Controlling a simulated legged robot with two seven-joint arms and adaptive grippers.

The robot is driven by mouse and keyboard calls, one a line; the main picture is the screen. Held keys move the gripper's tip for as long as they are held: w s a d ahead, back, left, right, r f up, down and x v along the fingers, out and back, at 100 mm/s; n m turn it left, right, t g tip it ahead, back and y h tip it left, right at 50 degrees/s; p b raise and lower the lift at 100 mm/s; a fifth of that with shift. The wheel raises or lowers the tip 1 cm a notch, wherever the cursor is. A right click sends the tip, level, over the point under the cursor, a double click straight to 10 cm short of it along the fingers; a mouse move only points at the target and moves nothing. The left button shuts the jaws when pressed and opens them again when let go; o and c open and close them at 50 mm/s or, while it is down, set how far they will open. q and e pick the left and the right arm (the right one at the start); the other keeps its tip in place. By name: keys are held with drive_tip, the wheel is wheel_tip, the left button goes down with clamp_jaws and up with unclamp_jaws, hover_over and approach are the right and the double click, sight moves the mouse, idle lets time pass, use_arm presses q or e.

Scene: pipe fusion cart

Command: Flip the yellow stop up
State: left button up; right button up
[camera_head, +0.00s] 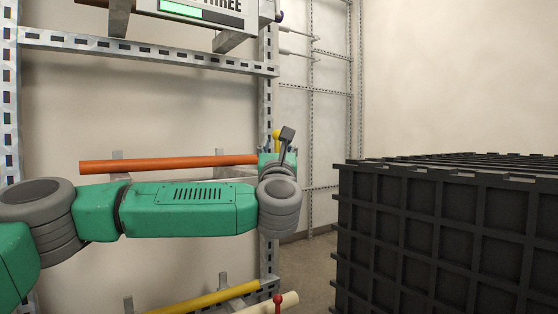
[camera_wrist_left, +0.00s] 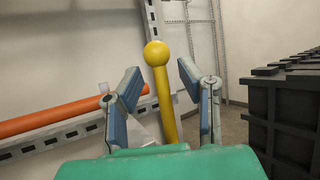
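The yellow stop (camera_wrist_left: 162,95) is a rod with a ball on top. In the left wrist view it stands nearly upright, leaning slightly, and its lower end is hidden behind my green gripper body. My left gripper (camera_wrist_left: 158,78) is open, with one finger on each side of the rod and visible gaps on both sides. In the head view only the ball of the yellow stop (camera_head: 276,134) shows, just left of a dark finger of my left gripper (camera_head: 284,142). My right gripper is in neither view.
An orange pipe (camera_head: 165,164) lies on the rack left of the stop. Below are a yellow pipe (camera_head: 205,298) and a white pipe (camera_head: 290,299) with a red stop (camera_head: 278,301). A black crate (camera_head: 430,235) stands at right. A perforated metal post (camera_head: 268,245) is by my wrist.

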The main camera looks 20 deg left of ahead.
use_arm(q)
drive_tip(key=v, duration=1.1)
drive_tip(key=shift+d, duration=0.15)
